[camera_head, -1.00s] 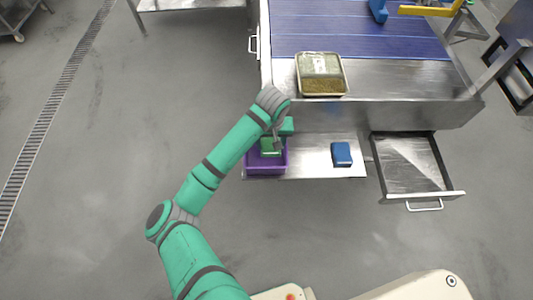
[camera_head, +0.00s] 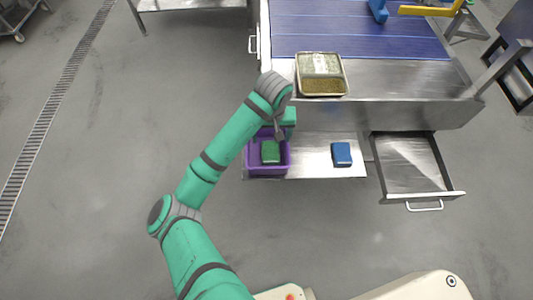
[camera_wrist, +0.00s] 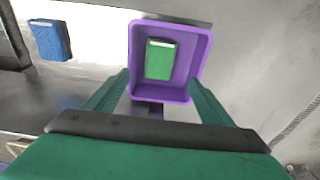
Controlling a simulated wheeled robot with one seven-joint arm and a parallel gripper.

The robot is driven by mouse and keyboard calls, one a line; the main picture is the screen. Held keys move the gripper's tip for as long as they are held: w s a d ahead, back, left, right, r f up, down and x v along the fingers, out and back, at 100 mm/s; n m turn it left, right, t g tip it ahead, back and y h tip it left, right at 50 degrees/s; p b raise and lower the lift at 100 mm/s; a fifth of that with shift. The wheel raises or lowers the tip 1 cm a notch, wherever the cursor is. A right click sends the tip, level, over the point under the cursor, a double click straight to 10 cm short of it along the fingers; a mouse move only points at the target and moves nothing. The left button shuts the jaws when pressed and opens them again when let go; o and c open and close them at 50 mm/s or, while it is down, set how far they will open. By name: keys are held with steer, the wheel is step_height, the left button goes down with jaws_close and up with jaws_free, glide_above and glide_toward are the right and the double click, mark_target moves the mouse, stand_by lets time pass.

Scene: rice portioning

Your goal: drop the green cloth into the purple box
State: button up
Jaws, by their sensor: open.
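The green cloth (camera_head: 270,152) lies inside the purple box (camera_head: 287,168), on its floor. The cloth also shows in the wrist view (camera_wrist: 160,60), apart from the purple box's walls (camera_wrist: 202,50). My gripper (camera_head: 280,135) is at the far side of the box and above it. In the wrist view my gripper (camera_wrist: 160,88) has its two green fingers spread wide, with nothing between them. The cloth lies beyond the fingertips and is not touched by them.
A blue cloth (camera_head: 341,154) lies on the low metal shelf (camera_head: 311,160) right of the box. An open drawer (camera_head: 411,165) stands further right. A tray (camera_head: 321,75) of packed food sits on the counter above.

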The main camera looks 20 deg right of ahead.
steer(key=shift+s+a+r, duration=0.1)
steer(key=shift+s+r, duration=0.1)
steer(key=shift+r, duration=1)
steer(key=shift+s+r, duration=0.15)
steer(key=shift+r, duration=1.05)
